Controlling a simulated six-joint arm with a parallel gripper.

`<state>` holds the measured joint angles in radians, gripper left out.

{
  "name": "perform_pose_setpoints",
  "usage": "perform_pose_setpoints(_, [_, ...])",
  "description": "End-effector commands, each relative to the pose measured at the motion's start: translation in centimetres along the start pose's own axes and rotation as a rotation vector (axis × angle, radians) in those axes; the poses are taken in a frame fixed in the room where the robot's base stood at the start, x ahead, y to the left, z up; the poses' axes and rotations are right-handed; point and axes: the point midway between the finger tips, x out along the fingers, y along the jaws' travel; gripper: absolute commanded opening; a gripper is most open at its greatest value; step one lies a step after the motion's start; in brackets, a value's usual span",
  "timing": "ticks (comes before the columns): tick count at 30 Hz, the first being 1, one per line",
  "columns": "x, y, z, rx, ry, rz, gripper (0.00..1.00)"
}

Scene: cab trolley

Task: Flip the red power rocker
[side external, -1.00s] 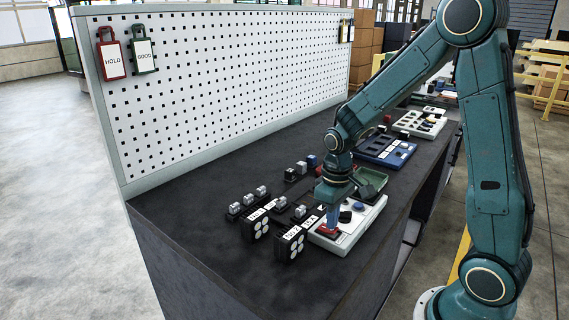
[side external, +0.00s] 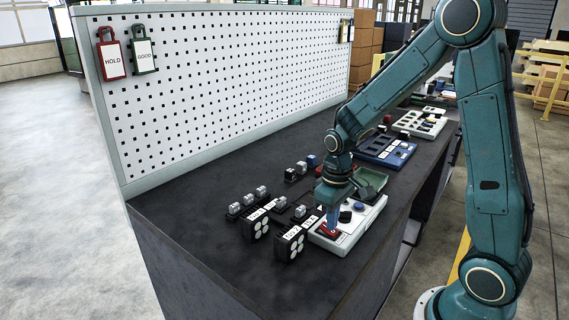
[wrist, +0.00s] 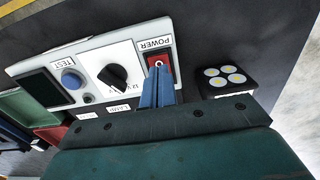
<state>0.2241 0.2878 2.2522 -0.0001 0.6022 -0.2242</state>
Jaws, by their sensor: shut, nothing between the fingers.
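The red power rocker (wrist: 158,62) sits in a dark frame under the POWER label on the white panel box (side external: 352,238). It also shows in the side view (side external: 326,231). My gripper (wrist: 160,80) is shut and empty, with its blue fingertips at the near end of the rocker, touching it or just above it; I cannot tell which. In the side view my gripper (side external: 332,226) points down over the rocker. The rocker's far end, with a white circle mark, is visible; the fingers hide its near end.
On the same panel are a black rotary knob (wrist: 113,76), a blue TEST button (wrist: 71,79) and a dark screen (wrist: 45,88). A black block with several white discs (wrist: 226,80) stands beside the panel. A green tray (side external: 371,183) and blue panel (side external: 386,150) lie behind.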

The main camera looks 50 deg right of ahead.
Motion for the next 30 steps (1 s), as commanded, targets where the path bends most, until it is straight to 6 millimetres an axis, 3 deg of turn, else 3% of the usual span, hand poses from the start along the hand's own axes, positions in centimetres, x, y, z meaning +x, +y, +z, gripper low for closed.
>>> perform_pose_setpoints(30, [-5.8, 0.0, 0.0, 0.000, 0.002, 0.001, 0.00])
